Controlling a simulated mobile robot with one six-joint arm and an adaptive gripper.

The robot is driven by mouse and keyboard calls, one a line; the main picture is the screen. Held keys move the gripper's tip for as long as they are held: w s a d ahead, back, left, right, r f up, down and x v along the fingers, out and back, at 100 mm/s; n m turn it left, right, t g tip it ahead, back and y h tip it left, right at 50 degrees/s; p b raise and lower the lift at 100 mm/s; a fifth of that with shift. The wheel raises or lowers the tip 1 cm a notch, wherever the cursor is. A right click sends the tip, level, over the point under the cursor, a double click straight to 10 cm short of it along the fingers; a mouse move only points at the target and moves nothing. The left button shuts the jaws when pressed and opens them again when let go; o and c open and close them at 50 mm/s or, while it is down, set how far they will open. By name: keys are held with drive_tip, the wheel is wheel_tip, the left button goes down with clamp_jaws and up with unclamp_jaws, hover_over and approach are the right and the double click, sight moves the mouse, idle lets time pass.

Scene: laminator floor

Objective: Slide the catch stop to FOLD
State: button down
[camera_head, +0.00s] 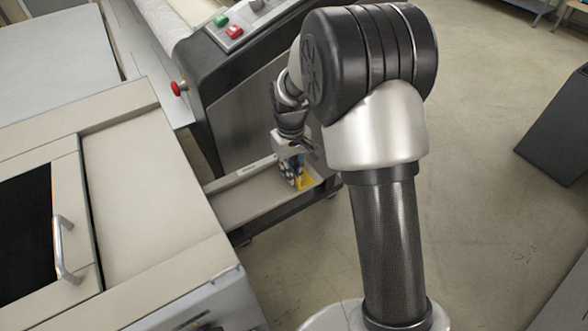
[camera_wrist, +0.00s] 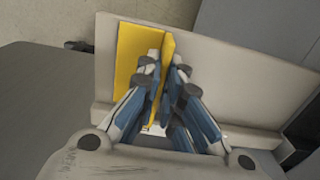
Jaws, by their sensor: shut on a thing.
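The yellow catch stop (camera_wrist: 131,58) shows in the wrist view as a flat plate with an upright fin. My gripper (camera_wrist: 165,66) is shut on the fin, one blue-and-grey finger on each side. In the head view my gripper (camera_head: 292,168) reaches down into the beige catch tray (camera_head: 240,207), at its right end. A bit of the yellow stop (camera_head: 306,183) shows there beside the fingers; the rest is hidden behind them. A small pale label (camera_head: 256,165) sits on the tray's back wall, too small to read. The tray wall (camera_wrist: 235,70) fills much of the wrist view.
The dark laminator (camera_head: 240,110), with green and red buttons (camera_head: 227,26) and a red knob (camera_head: 179,88), stands behind the tray. A beige cabinet (camera_head: 150,190) with a handle (camera_head: 64,250) is at left. Open floor (camera_head: 480,150) lies right.

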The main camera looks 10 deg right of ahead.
sight(260, 196)
drive_tip(key=s+a, duration=0.1)
drive_tip(key=a, duration=0.2)
drive_tip(key=s+a+p, duration=0.1)
drive_tip(key=a, duration=0.2)
drive_tip(key=s+a, duration=0.1)
drive_tip(key=a, duration=0.2)
drive_tip(key=shift+a, duration=0.1)
drive_tip(key=c, duration=1.9)
unclamp_jaws()
drive_tip(key=shift+a, duration=0.15)
drive_tip(key=shift+o, duration=0.7)
drive_tip(key=shift+r, duration=0.15)
wheel_tip(260, 196, up, 12)
